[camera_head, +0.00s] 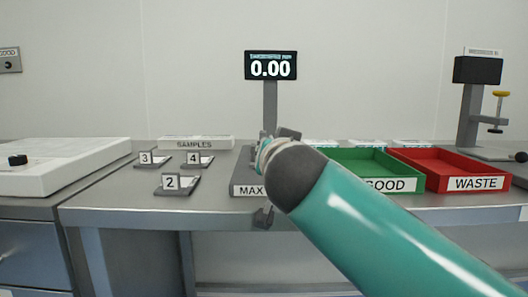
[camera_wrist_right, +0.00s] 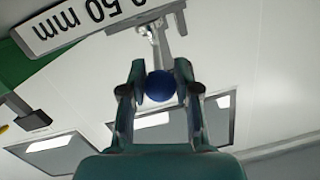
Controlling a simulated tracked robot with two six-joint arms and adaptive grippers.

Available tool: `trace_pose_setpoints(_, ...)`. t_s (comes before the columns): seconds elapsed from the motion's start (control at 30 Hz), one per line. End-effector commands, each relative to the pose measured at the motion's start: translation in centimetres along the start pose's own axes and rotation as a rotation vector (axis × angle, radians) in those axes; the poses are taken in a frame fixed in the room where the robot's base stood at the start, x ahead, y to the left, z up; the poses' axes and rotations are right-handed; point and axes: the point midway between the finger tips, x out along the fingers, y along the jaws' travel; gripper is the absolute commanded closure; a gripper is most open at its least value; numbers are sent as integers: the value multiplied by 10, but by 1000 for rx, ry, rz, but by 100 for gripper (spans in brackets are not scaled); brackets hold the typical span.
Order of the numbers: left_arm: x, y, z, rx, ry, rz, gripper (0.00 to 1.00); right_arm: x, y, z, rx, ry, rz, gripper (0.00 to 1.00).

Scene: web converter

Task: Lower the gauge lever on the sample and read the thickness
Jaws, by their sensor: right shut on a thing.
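My right gripper (camera_wrist_right: 160,72) is shut on the blue ball knob (camera_wrist_right: 160,88) of the gauge lever, with one finger on each side of it. A grey metal part (camera_wrist_right: 168,42) shows just beyond the knob in the wrist view. In the head view, the gauge display (camera_head: 270,66) stands on a grey post and reads 0.00. My right arm hides most of the gauge, the lever and my right gripper there. I cannot see a sample under the gauge. My left gripper is not in view.
Small numbered holders 2 (camera_head: 177,184), 3 (camera_head: 150,159) and 4 (camera_head: 199,159) stand left of the gauge. A green GOOD tray (camera_head: 401,184) and a red WASTE tray (camera_head: 478,183) sit to its right. A stand with a yellow-topped handle (camera_head: 501,94) is at far right.

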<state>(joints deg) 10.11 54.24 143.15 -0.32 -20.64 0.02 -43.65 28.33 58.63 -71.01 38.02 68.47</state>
Motion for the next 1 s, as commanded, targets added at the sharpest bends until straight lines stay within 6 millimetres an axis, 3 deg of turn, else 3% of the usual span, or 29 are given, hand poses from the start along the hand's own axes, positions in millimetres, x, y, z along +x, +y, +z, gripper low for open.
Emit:
trace_pose_setpoints(0.1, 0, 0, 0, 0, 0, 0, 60, 0, 4, -4, 6, 5, 11, 100)
trace_pose_setpoints(0.13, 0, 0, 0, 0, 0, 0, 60, 0, 4, -4, 6, 6, 10, 64)
trace_pose_setpoints(0.27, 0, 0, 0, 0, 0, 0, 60, 0, 1, -4, 4, 5, 3, 43)
trace_pose_setpoints(0.67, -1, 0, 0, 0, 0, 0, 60, -3, -5, -2, 2, 1, -9, 43)
trace_pose_setpoints(0.87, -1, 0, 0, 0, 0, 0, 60, -25, -6, -1, 1, 1, -12, 43)
trace_pose_setpoints(1.0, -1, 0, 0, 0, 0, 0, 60, -54, -6, -2, 1, 2, -12, 43)
